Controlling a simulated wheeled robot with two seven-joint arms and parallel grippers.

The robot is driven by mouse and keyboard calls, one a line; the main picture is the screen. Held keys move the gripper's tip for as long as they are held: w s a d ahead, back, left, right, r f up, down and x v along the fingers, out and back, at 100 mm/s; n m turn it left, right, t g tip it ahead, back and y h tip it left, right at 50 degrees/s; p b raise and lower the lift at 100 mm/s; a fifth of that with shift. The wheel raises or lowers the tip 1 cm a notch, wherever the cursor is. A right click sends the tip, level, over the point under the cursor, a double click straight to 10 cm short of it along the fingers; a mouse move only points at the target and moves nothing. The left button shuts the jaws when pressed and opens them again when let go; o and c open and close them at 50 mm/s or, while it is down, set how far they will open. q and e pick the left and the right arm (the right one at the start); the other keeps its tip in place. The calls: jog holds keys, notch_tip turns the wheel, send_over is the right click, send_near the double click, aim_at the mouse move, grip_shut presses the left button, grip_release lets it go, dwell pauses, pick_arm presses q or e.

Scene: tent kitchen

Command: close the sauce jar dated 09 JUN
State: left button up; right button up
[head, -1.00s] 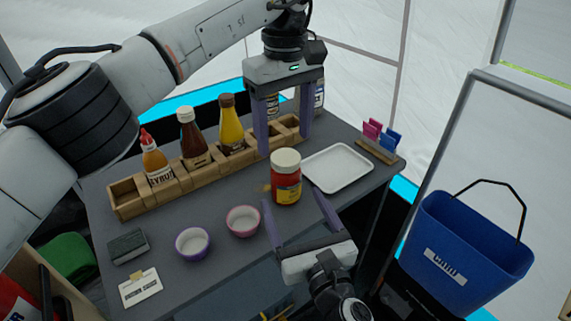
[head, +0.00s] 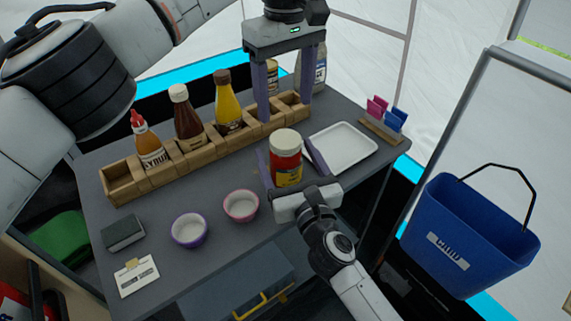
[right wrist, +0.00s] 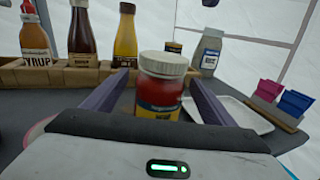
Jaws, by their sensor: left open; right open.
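A red sauce jar (head: 285,162) with a yellow and blue label and a white lid (head: 285,141) stands upright on the grey table. It also shows in the right wrist view (right wrist: 160,90), where the lid sits on its top; I cannot tell how tightly. No date is readable on it. My right gripper (head: 285,160) is open, with its fingers on both sides of the jar's body; I cannot tell whether they touch. My left gripper (head: 286,118) is open and empty, pointing down above and behind the jar, near the wooden rack.
A wooden rack (head: 185,158) behind holds several bottles. A white tray (head: 343,147) lies right of the jar, with a card holder (head: 382,127) beyond. Two small bowls (head: 189,229) (head: 241,206) stand to the left. A blue bin (head: 465,235) is off the table's right.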

jog(key=x, duration=0.4)
jog(key=shift+w+a, duration=0.1)
jog(key=shift+w, duration=0.3)
jog(key=c, duration=2)
pick_arm(q)
jog(key=n, duration=2.7)
